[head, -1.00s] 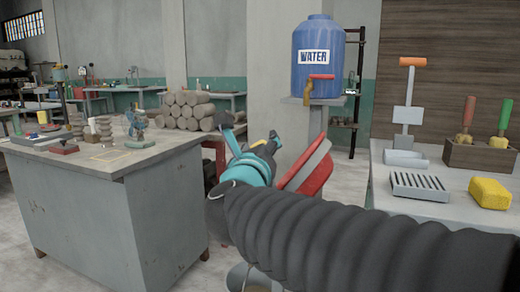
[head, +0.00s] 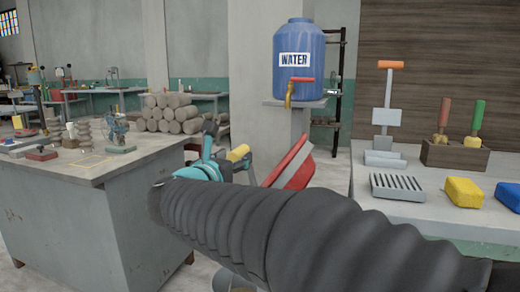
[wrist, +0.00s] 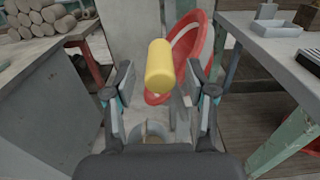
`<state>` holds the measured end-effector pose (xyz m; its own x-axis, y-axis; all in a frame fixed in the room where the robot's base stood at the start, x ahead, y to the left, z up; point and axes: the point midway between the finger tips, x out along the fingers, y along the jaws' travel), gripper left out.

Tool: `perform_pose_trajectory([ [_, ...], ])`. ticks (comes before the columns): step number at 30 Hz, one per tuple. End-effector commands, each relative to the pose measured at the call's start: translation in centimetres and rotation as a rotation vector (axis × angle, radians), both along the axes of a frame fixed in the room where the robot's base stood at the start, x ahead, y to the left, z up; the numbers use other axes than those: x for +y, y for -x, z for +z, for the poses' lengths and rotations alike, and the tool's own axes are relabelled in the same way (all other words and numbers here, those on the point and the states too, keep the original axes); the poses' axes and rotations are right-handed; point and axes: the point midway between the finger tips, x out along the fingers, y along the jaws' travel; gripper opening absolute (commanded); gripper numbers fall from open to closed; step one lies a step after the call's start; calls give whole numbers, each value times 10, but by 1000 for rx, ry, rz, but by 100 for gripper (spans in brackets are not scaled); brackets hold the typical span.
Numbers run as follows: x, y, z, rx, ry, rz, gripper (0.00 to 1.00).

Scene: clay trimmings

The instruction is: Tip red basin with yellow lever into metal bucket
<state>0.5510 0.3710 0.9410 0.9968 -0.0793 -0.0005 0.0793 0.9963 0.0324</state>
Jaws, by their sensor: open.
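The red basin (head: 292,163) stands beyond my arm in the head view, its rim steeply tilted. The wrist view shows the red basin (wrist: 204,48) ahead, partly behind its yellow lever (wrist: 159,66). In the head view the yellow lever (head: 238,153) shows beside my teal gripper (head: 222,158). In the wrist view my gripper (wrist: 162,88) is open, one finger to each side of the lever's lower end in the picture; I cannot tell whether either touches it. A metal bucket (head: 226,280) shows only as a rim at the bottom of the head view, mostly hidden by my arm.
A grey workbench (head: 85,225) with small tools stands left. A counter (head: 420,212) stands right, holding a slotted tray (head: 397,187), a yellow block (head: 464,191) and a blue block (head: 508,195). A blue water tank (head: 298,60) and stacked clay logs (head: 172,113) are behind.

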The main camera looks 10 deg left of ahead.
Motion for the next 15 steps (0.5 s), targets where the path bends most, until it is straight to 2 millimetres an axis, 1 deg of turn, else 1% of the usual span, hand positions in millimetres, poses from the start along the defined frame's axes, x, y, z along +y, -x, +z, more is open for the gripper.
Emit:
perform_pose_trajectory([
  [1,-1,-10,2,0,1,-2,56],
  [6,-3,-33,1,0,-1,-2,56],
  [10,-3,-44,0,0,1,1,56],
  [15,-4,-48,0,-1,1,1,56],
])
